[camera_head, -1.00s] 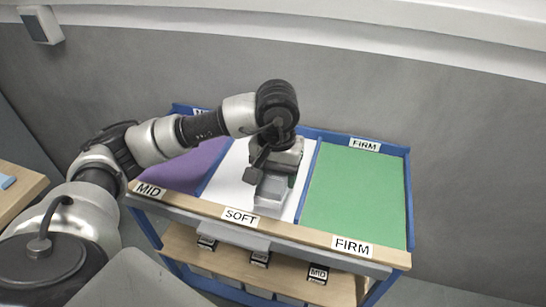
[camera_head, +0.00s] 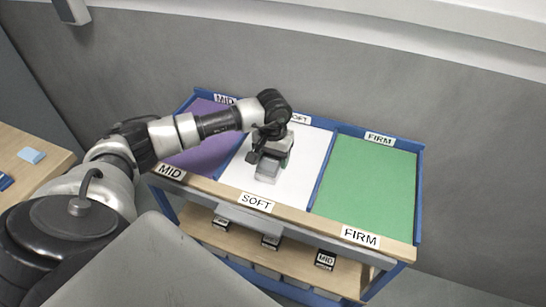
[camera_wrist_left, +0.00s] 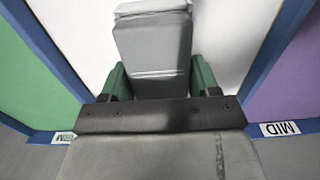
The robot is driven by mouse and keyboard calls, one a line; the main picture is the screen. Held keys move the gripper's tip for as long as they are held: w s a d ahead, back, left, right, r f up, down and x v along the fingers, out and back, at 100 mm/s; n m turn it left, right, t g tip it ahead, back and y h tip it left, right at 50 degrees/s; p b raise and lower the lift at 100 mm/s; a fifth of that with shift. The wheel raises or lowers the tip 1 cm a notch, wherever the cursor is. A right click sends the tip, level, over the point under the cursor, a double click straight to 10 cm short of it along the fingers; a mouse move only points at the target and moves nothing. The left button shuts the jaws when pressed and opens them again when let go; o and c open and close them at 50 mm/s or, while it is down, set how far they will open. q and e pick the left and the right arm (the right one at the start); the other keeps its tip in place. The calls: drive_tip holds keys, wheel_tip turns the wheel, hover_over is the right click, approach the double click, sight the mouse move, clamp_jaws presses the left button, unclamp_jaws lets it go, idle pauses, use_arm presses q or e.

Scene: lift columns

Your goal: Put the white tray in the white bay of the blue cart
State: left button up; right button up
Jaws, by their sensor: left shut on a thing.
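The white tray (camera_head: 267,172) looks pale grey and box-like. My left gripper (camera_head: 270,163) is shut on it. In the left wrist view the tray (camera_wrist_left: 152,50) sits between the green fingers of my left gripper (camera_wrist_left: 159,82). The tray is over the white bay (camera_head: 308,165), apart from both blue dividers in the picture. I cannot tell whether it touches the bay floor. The blue cart (camera_head: 419,195) has the white bay, labelled SOFT, in the middle. My right gripper is not in view.
A purple bay (camera_head: 207,152) labelled MID lies left of the white one, and a green bay (camera_head: 372,185) labelled FIRM lies right. Labelled boxes stand on the wooden lower shelf (camera_head: 295,262).

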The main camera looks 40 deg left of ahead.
use_arm(q)
drive_tip(key=shift+f, duration=0.6)
drive_tip(key=shift+f, duration=0.1)
drive_tip(key=o, duration=0.8)
